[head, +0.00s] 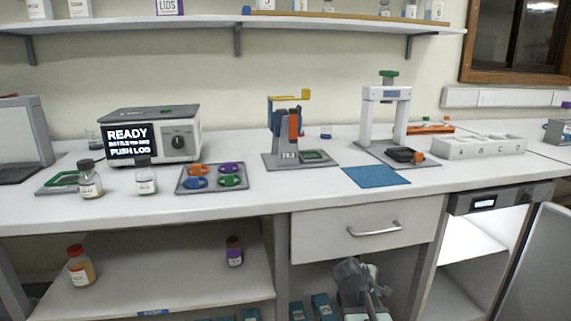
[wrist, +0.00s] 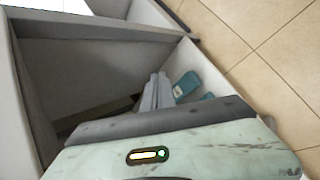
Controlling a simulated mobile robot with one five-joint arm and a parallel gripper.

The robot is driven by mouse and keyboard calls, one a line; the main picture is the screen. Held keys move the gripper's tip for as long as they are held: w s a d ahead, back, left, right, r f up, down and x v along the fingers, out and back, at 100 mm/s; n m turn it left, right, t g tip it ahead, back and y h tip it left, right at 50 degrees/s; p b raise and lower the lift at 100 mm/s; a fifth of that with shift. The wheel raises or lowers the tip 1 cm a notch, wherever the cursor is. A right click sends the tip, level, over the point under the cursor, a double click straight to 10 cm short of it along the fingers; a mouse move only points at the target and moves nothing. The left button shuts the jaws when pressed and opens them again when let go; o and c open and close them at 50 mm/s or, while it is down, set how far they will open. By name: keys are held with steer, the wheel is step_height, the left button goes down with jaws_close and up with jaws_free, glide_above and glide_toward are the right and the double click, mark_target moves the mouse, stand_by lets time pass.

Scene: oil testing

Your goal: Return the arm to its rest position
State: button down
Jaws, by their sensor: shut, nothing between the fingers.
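My gripper (wrist: 157,92) shows in the wrist view as two grey fingers lying close together, shut and empty. It points toward the open space under the bench, with tiled floor to the right. In the head view my folded arm (head: 358,284) is low at the bottom, below the drawer (head: 366,236) and under the level of the worktop. Its fingertips are hard to make out there.
Teal boxes (head: 323,306) stand low under the bench beside my arm; they also show near the fingers in the wrist view (wrist: 187,84). The lower shelf (head: 165,275) is to the left. An open cabinet door (head: 535,265) is at the right. Bottles and devices stand on the worktop (head: 240,215).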

steer(key=s+a+f+m+g+y, duration=0.2)
steer(key=s+a+f+m+y, duration=0.25)
steer(key=a, duration=0.45)
steer(key=s+a+f+m+g+y, duration=0.2)
steer(key=s+a+m+g+y, duration=0.1)
steer(key=s+a+m, duration=0.5)
step_height(320, 180, up, 38)
steer(key=a+p, duration=0.1)
steer(key=p, duration=3.7)
steer(key=shift+w+a+r+n, duration=0.2)
steer(key=shift+w+n, duration=0.1)
steer(key=shift+n, duration=0.15)
steer(key=shift+f+h, duration=0.1)
steer(key=shift+h, duration=0.15)
steer(key=shift+d, duration=0.1)
